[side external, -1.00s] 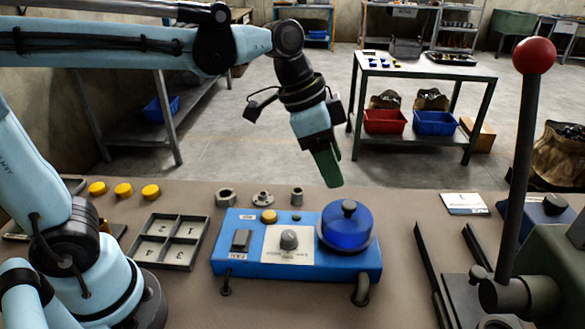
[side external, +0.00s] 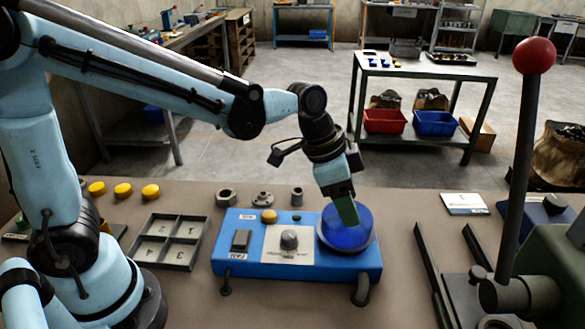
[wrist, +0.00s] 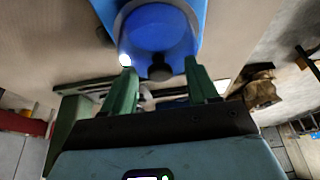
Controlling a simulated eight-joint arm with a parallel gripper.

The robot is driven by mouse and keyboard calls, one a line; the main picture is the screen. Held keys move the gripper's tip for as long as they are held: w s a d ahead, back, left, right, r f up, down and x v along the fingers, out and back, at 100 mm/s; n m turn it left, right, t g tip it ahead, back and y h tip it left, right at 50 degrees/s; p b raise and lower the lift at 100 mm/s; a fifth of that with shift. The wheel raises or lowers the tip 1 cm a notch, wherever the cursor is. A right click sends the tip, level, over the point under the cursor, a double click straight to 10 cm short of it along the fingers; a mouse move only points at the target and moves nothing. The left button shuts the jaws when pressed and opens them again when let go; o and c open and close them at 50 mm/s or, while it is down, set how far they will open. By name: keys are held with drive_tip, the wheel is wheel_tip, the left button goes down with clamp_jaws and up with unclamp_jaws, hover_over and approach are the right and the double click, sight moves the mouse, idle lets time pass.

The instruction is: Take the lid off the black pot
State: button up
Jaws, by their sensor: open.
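The pot shows as a blue, see-through drum (side external: 362,236) on the right end of a blue machine; I see no black pot. Its black knob, which shows in the wrist view (wrist: 160,72), is hidden in the side view behind my gripper's fingers. My gripper (side external: 346,213) points down at the top of the drum, its green fingers open. In the wrist view the knob lies between the two spread fingertips (wrist: 163,68), with the blue drum (wrist: 160,28) beyond. I cannot tell whether a finger touches the lid.
The blue machine (side external: 235,270) has a panel with a grey knob (side external: 289,240) and a yellow button (side external: 269,216). A divided tray (side external: 190,262) lies to its left, with several yellow discs behind. A tall lever with a red ball (side external: 533,56) stands at the right.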

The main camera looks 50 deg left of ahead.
drive_tip(key=shift+c, duration=0.4)
clamp_jaws()
drive_tip(key=shift+r, duration=0.1)
